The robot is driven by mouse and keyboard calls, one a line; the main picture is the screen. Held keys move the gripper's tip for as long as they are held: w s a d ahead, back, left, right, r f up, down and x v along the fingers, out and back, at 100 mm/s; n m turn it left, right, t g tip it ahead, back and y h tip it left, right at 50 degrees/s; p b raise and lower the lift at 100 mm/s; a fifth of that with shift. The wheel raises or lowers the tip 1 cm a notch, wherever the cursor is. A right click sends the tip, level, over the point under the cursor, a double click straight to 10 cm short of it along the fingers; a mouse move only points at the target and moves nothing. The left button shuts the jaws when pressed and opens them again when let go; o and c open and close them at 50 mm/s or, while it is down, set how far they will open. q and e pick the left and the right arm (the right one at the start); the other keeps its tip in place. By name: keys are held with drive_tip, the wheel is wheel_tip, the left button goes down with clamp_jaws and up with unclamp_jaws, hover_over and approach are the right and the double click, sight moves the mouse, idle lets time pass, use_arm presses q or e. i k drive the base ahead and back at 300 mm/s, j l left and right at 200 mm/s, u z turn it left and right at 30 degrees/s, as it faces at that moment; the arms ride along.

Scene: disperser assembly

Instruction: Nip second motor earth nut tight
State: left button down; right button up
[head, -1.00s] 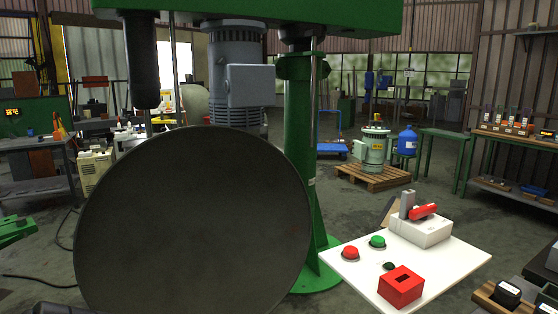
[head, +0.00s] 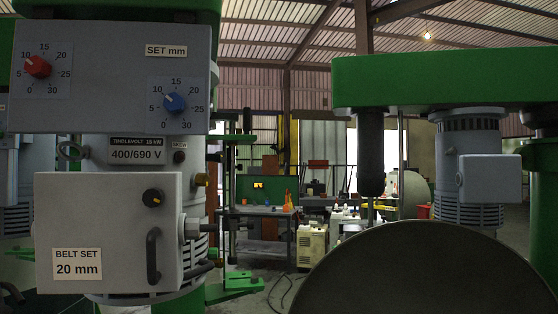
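A large grey motor (head: 95,166) marked 400/690 V stands close at the left. Its front box (head: 110,205) has a "BELT SET 20 mm" label, a black knob and a dark handle. Small dark and brass-coloured fittings (head: 202,180) stick out on the motor's right side; I cannot tell whether one is an earth nut. Another grey motor (head: 470,170) with a plain side box (head: 490,178) hangs at the right, beside a green beam. No earth nut can be made out on it. Neither of my grippers shows.
A grey panel (head: 108,110) with red and blue dials sits above the left motor. A large dark round disc (head: 425,275) fills the lower right. A green machine beam (head: 440,80) crosses the upper right. A workbench (head: 262,212) and a cream cabinet (head: 311,245) stand behind the gap between.

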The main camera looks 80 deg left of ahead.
sight(201, 180)
drive_tip(key=u, duration=3.95)
drive_tip(key=i+l+u, duration=0.15)
drive_tip(key=l, duration=0.2)
drive_tip(key=i+l+u, duration=0.1)
drive_tip(key=l, duration=0.2)
drive_tip(key=i+l, duration=0.1)
drive_tip(key=l, duration=0.25)
drive_tip(key=i+l, duration=0.1)
drive_tip(key=l, duration=0.25)
drive_tip(key=i+l, duration=0.1)
drive_tip(key=l, duration=0.3)
